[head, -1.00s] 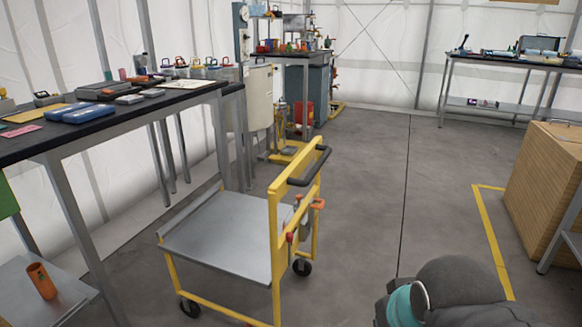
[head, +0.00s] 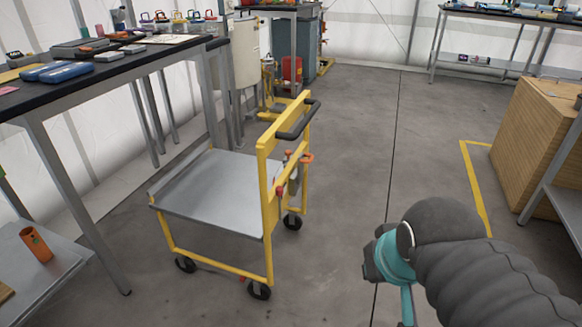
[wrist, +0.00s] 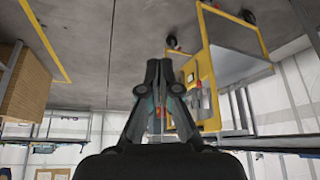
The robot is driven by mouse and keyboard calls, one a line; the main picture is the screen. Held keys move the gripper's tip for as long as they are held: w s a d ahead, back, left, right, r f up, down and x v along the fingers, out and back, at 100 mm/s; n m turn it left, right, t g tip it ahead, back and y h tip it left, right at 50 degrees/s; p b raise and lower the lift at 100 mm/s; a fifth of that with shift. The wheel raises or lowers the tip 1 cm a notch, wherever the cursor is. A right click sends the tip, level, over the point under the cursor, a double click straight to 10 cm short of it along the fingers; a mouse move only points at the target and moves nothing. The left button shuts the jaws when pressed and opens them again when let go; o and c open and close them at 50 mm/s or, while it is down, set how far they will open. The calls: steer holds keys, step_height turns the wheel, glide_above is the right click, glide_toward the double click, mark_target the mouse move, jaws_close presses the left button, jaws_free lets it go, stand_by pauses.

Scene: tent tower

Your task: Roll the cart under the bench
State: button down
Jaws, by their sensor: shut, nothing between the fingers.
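The cart (head: 215,190) has a grey deck, a yellow frame and small black wheels, and stands upright on the floor. Its black push handle (head: 298,120) is at the upper right end. The bench (head: 165,64) has a dark top and grey legs at the left. The cart stands just right of the bench's open side, with its wheels outside the line of the legs. My gripper (wrist: 159,66) is shut and empty in the wrist view, where the cart (wrist: 235,58) appears upside down beyond it. The fingers do not touch the cart. The head view shows my arm right of the cart.
A wooden crate (head: 535,135) and yellow floor tape (head: 474,190) are at the right. Yellow equipment and a red bucket (head: 291,68) are behind the cart. The floor between cart and tape is clear.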

steer(key=w+d+f+m+g+y+b, duration=0.1)
steer(key=w+f+m+y+b, duration=0.15)
steer(key=w, duration=0.95)
steer(key=w+d+f+m+g+y+b, duration=0.2)
steer(key=w+f+m+b, duration=0.15)
steer(key=w, duration=0.85)
steer(key=n+t+y, duration=0.1)
steer(key=t+y, duration=0.1)
steer(key=y, duration=0.5)
glide_toward(273, 148)
steer(key=shift+h, duration=0.25)
steer(key=shift+b+x, duration=0.35)
steer(key=shift+x, duration=3)
steer(key=shift+s+a+r, duration=0.1)
steer(key=shift+a+r, duration=0.05)
